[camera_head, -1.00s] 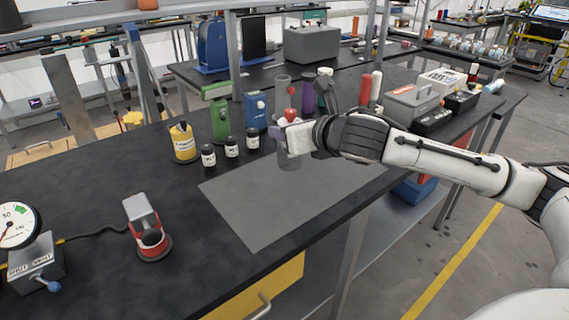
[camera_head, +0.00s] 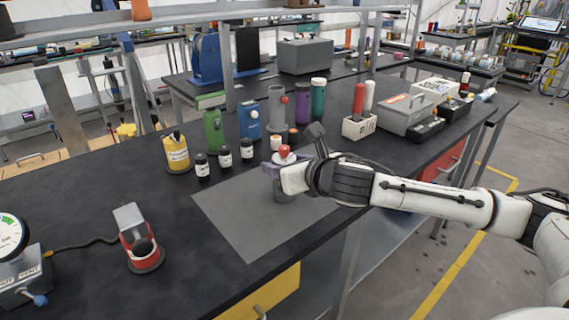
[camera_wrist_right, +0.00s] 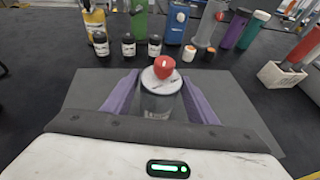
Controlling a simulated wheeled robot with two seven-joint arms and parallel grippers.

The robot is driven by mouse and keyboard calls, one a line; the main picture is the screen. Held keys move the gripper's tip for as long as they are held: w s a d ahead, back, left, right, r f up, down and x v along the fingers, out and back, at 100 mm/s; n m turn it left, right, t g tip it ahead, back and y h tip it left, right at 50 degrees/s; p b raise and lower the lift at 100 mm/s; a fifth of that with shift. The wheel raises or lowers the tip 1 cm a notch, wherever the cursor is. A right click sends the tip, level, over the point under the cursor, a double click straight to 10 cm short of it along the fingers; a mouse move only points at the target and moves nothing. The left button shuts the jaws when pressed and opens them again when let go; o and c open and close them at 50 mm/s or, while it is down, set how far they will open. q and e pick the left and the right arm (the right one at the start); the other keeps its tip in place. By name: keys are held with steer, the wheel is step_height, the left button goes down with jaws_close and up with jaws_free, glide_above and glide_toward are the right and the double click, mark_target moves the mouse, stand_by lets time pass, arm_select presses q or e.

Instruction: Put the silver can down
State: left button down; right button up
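The silver can (camera_head: 284,193) is a grey cylinder with a red knob on its pale top. It is upright over the grey mat (camera_head: 245,225), its lower end at or just above the mat; I cannot tell whether it touches. My right gripper (camera_wrist_right: 160,95) has its purple fingers on both sides of the can, close against it, and looks shut on it. In the head view the white gripper body hides part of the can. In the right wrist view the can (camera_wrist_right: 158,106) stands upright between the fingers. My left gripper is not in view.
Small black jars (camera_head: 225,157), a yellow container (camera_head: 177,153), a green one (camera_head: 213,130) and a blue one (camera_head: 249,116) stand behind the mat. A grey cylinder (camera_head: 277,108) and a white caddy (camera_head: 359,127) are farther right. The mat's front left is clear.

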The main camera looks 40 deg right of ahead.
steer(key=shift+o, duration=0.6)
steer(key=shift+s+r, duration=0.1)
steer(key=shift+r, duration=0.05)
steer(key=p+v, duration=0.3)
steer(key=v, duration=0.9)
stand_by(1.0)
